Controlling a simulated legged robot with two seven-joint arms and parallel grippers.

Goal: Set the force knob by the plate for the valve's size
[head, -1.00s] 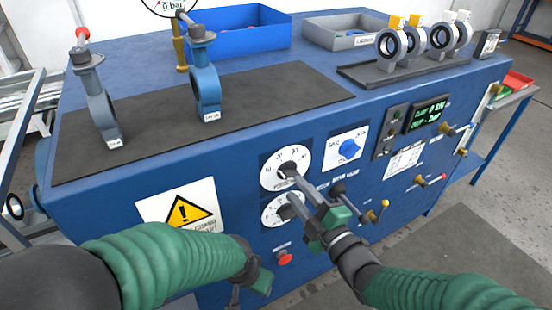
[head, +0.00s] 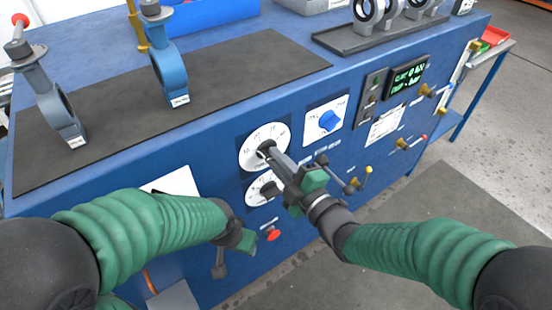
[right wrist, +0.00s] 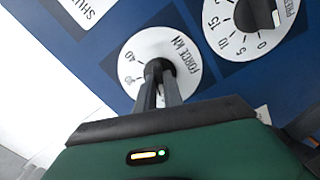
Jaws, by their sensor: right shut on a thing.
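The force dial (head: 250,152) is a white round face on the blue bench front. In the right wrist view its face (right wrist: 186,83) reads "FORCE kN". My right gripper (head: 267,152) is shut on the dark force knob (right wrist: 158,66) at its middle; the fingers hide part of the scale, so the set value is unclear. A blue butterfly valve (head: 171,76) and a grey one (head: 55,108) stand on the dark mat with small labels too small to read. A white text plate (head: 387,124) is on the bench front. My left gripper (head: 232,256) hangs low, its jaws unclear.
A pressure dial (head: 256,194) sits just below the force dial. A blue selector knob (head: 329,120), a green-lettered display (head: 406,77), a red button (head: 272,234) and several levers share the panel. Free floor lies at the right.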

